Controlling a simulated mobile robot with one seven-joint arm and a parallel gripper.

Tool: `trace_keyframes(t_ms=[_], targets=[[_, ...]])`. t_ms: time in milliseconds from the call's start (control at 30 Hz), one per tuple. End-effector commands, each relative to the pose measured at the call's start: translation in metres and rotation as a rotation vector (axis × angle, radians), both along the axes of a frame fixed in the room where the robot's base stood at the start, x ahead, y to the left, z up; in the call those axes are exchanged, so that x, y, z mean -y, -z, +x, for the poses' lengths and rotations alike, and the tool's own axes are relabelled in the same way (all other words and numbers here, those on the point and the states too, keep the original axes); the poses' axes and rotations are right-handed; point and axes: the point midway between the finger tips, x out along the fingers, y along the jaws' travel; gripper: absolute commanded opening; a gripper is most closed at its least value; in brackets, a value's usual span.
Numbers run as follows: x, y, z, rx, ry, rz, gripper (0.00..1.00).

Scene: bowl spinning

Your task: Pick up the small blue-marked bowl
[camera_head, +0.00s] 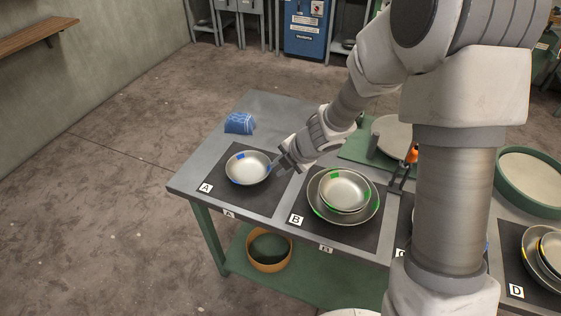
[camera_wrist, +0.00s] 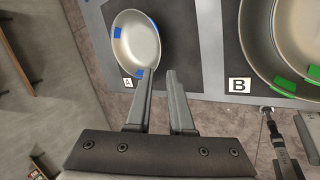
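The small metal bowl with blue marks (camera_head: 248,168) sits upright on the dark mat labelled A at the table's left end. It also shows in the wrist view (camera_wrist: 135,42), with blue patches on its rim. My gripper (camera_head: 279,166) is at the bowl's right rim. In the wrist view my gripper (camera_wrist: 159,73) has its two fingers apart with a narrow gap. The left fingertip overlaps the bowl's lower rim, and the right one is just outside it. I cannot tell whether either finger touches the bowl.
Green-marked nested bowls (camera_head: 343,190) stand on mat B, right of my gripper. A blue patterned object (camera_head: 239,123) lies behind mat A. More nested bowls (camera_head: 543,250) are on mat D. A round container (camera_head: 269,250) is on the lower shelf. My arm hides part of the table.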

Motion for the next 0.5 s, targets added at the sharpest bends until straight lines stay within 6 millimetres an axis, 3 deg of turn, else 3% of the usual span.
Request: trace_keyframes(t_ms=[500], targets=[[-0.027,0.055,0.022,-0.001,0.003,0.001,0.20]])
